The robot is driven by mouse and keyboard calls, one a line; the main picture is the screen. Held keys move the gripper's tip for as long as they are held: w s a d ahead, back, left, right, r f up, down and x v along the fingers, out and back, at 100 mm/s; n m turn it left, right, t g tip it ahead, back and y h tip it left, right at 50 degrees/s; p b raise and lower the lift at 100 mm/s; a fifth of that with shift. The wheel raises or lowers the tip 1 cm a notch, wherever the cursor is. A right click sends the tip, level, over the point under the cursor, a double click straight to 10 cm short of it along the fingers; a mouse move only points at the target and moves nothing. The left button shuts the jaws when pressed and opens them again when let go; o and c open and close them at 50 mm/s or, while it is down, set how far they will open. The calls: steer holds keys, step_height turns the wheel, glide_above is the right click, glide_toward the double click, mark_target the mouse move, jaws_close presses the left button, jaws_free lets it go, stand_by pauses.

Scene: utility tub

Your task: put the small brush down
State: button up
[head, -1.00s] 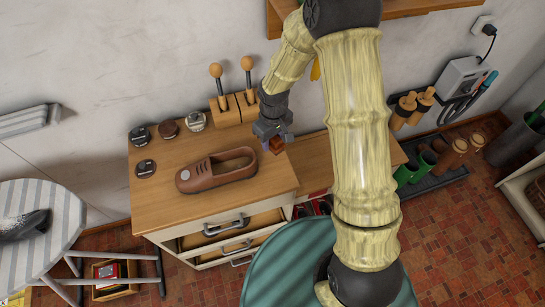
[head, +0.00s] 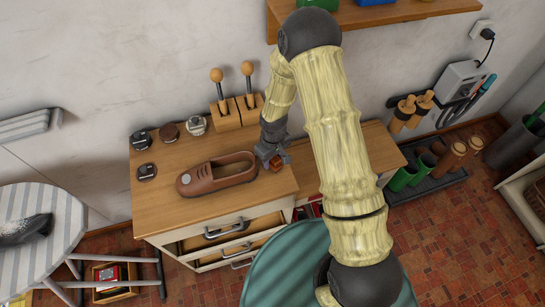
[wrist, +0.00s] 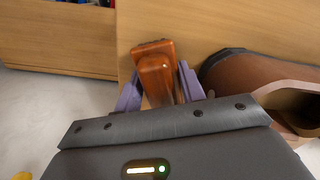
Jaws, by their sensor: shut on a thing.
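The small brush (wrist: 157,72) has a reddish-brown wooden body and sits between the fingers of my gripper (wrist: 158,88) in the wrist view. In the head view the brush (head: 276,163) shows as a small brown patch under my gripper (head: 271,153). My gripper is shut on it, over the right part of the wooden cabinet top (head: 222,204), just right of the brown shoe (head: 217,174). The brush is at or close to the top; I cannot tell if it touches. Its underside is hidden.
Several round tins (head: 169,132) stand at the cabinet's back left. Two wooden-handled tools in blocks (head: 226,115) stand behind the shoe. The shoe (wrist: 262,84) is close beside my gripper. The front strip of the top is clear. An upper drawer (head: 229,224) stands open below.

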steer(key=shift+f, duration=0.15)
steer(key=o, duration=0.9)
steer(key=shift+o, duration=0.2)
steer(key=shift+r, duration=0.2)
step_height(320, 180, up, 12)
steer(key=shift+d+b, duration=0.1)
steer(key=shift+b, duration=0.7)
steer(key=s+d+r+m+t, duration=0.2)
steer(key=s+d+r+m, duration=0.5)
steer(key=s+d+r, duration=0.4)
steer(key=shift+s+d+r+m+t, duration=0.35)
steer(key=shift+s+d, duration=0.35)
steer(key=shift+d, duration=0.45)
